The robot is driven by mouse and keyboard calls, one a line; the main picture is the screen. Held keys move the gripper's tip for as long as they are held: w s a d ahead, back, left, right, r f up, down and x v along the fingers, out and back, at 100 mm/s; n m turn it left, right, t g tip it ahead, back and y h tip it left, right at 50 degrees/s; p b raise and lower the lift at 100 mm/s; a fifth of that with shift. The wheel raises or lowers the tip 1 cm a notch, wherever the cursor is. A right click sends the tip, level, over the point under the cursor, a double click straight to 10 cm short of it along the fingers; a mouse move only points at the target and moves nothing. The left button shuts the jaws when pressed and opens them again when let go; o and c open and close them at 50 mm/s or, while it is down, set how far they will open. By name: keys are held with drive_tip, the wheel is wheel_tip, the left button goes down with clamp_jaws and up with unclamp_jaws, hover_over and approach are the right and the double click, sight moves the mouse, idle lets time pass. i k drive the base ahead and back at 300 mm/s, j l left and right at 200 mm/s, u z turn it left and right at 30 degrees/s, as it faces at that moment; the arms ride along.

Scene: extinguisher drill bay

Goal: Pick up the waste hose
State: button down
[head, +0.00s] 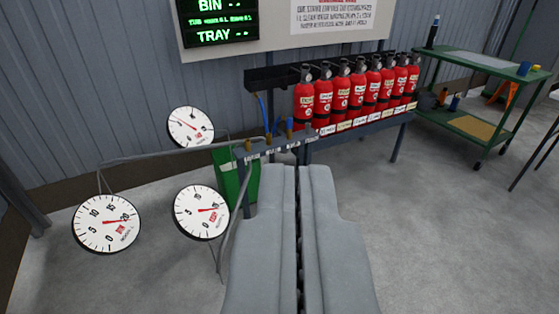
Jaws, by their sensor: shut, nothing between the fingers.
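My gripper (299,170) fills the lower middle of the view, its two grey fingers side by side and shut with nothing between them. The fingertips appear just in front of a grey manifold bar (268,148) with small valves. A thin blue hose (263,112) rises behind the bar near its middle. A grey hose or pipe (238,195) hangs down from the bar, left of my fingers. I cannot tell which of these is the waste hose. The fingers hide what lies below and behind them.
Several red extinguishers (341,93) stand in a row on a rack. Three dial gauges, one at lower left (106,222), stand left of my gripper. A green trolley (478,127) is at right. The right floor is clear.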

sight(289, 125)
drive_tip(key=i+l+u, duration=0.1)
drive_tip(key=i, duration=0.45)
drive_tip(key=i+l+u, duration=0.1)
drive_tip(key=i+l, duration=0.25)
drive_tip(key=i, duration=0.2)
drive_tip(key=i+l+u, duration=0.1)
drive_tip(key=i+l, duration=0.2)
drive_tip(key=i, duration=0.2)
drive_tip(key=i+l+u, duration=0.1)
drive_tip(key=i+l, duration=0.25)
drive_tip(key=i, duration=0.2)
